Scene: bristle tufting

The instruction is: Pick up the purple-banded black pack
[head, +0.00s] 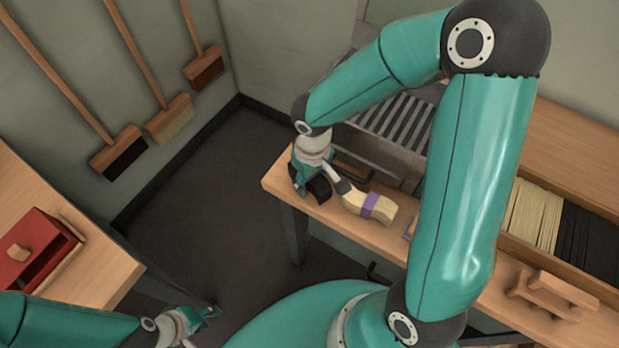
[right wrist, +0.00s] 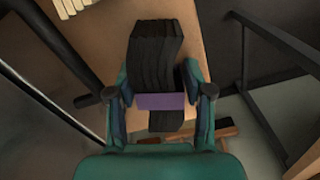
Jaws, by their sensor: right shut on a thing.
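The purple-banded black pack (right wrist: 155,58) is a bundle of black bristles with a purple band around it, clear in the right wrist view. My right gripper (right wrist: 160,103) is shut on it, with one finger on each side at the band. In the head view my right gripper (head: 313,185) is at the left end of the wooden bench, and a black part of the pack (head: 320,190) shows beside it. Whether the pack touches the bench is unclear. My left gripper (head: 208,314) is low at the left, away from the pack; its finger gap is too small to judge.
A cream pack with a purple band (head: 382,209) lies on the bench (head: 275,182) just right of my right gripper. Bins of cream bristles (head: 533,212) and black bristles (head: 588,240) and wooden blocks (head: 553,292) are farther right. A red box (head: 35,243) stands on the left table.

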